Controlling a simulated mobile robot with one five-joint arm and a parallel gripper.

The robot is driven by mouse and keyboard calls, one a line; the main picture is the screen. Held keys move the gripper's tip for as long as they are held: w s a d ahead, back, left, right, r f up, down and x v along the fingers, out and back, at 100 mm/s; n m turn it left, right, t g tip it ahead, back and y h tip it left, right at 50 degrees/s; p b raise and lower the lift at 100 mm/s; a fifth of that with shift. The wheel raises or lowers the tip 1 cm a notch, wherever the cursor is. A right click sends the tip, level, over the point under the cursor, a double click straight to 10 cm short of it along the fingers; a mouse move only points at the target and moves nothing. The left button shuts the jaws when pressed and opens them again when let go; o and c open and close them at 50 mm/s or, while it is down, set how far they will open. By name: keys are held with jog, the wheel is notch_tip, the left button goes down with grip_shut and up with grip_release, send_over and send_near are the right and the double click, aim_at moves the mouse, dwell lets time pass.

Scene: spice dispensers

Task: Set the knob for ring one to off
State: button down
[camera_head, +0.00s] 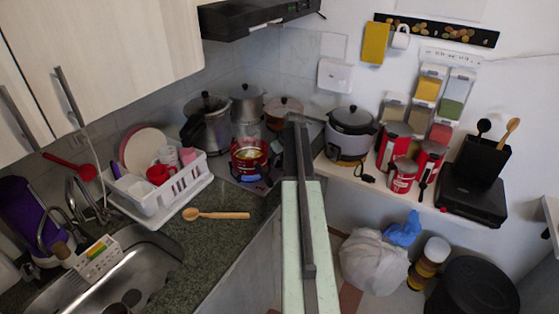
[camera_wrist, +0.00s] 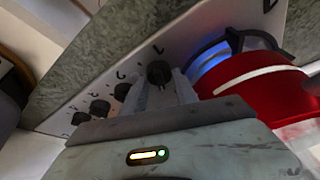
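In the wrist view, a dark stove knob (camera_wrist: 158,73) sits on the pale control panel (camera_wrist: 185,40). My gripper (camera_wrist: 161,80) has one finger on each side of this knob, close to it. I cannot tell whether the fingers press on it. Several more dark knobs (camera_wrist: 122,91) line the panel down to the left. Small dark marks stand by the knobs; I cannot read which one is ring one. A blue flame glow (camera_wrist: 213,62) shows at the burner beside the panel. In the head view my arm hides the knobs and my gripper.
A red pot (camera_head: 249,160) stands on the lit burner, close to the right of my gripper in the wrist view (camera_wrist: 240,80). A pressure cooker (camera_head: 207,125) and other pots stand around it. A white dish rack (camera_head: 165,198) and a wooden spoon (camera_head: 215,215) are on the counter.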

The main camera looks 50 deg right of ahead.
jog(key=n+y, duration=0.1)
jog(key=n, duration=0.2)
jog(key=shift+d, duration=0.2)
jog(key=shift+a+n+y, duration=0.1)
jog(key=shift+n+y, duration=0.3)
jog(key=shift+n, duration=0.4)
jog(key=c, duration=1.3)
grip_release()
jog(key=shift+o, duration=0.2)
jog(key=p+v, duration=0.7)
jog(key=shift+r, duration=0.35)
jog(key=shift+s, duration=0.15)
